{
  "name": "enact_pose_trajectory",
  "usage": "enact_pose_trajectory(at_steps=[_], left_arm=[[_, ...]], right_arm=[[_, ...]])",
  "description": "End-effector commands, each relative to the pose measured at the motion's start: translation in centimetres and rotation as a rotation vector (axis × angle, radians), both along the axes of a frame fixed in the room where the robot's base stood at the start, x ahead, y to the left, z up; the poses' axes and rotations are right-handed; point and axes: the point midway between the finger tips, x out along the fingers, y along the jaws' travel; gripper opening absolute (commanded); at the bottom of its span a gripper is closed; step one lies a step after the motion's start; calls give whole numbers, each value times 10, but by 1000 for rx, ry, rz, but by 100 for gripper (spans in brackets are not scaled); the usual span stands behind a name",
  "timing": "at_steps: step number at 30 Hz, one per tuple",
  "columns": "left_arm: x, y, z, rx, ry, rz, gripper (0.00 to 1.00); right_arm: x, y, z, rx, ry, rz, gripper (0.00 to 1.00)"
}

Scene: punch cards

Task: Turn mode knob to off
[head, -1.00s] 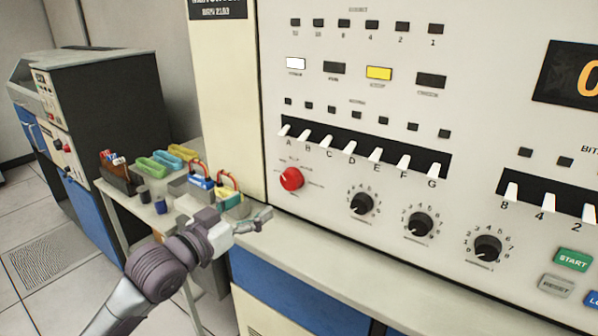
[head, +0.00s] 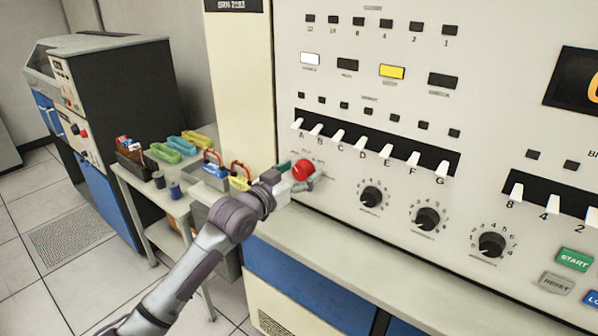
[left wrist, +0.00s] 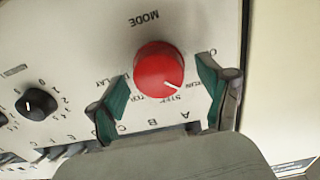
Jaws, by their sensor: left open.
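The red mode knob (head: 303,170) is on the cream panel, below the left end of the lettered switch row. In the left wrist view the knob (left wrist: 159,70) sits under the word MODE, which appears upside down. Its white pointer line points toward the lower right of that picture, near the STEP lettering. My left gripper (head: 301,178) is at the knob in the head view. In the left wrist view my left gripper (left wrist: 165,97) is open, with one green-padded finger on each side of the knob and visible gaps. My right gripper is not in view.
Black dials (head: 371,196) line the panel right of the red knob. White toggle switches (head: 338,136) are just above it. A ledge (head: 330,244) runs below the panel. A small side table (head: 147,186) with coloured trays stands at the left.

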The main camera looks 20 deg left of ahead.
Motion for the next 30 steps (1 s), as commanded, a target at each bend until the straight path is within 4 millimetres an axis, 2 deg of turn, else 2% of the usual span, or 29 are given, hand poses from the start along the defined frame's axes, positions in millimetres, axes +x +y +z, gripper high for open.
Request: enact_pose_trajectory(at_steps=[3, 12, 14, 23, 30], left_arm=[[0, 0, 0, 0, 0, 0, 77], [0, 0, 0, 0, 0, 0, 27], [0, 0, 0, 0, 0, 0, 20], [0, 1, 1, -44, 16, 1, 20], [0, 1, 2, -183, 67, 1, 20]], right_arm=[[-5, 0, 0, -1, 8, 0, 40], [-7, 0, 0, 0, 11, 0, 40], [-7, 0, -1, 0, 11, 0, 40], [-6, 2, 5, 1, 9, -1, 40], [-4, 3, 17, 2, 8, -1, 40]])
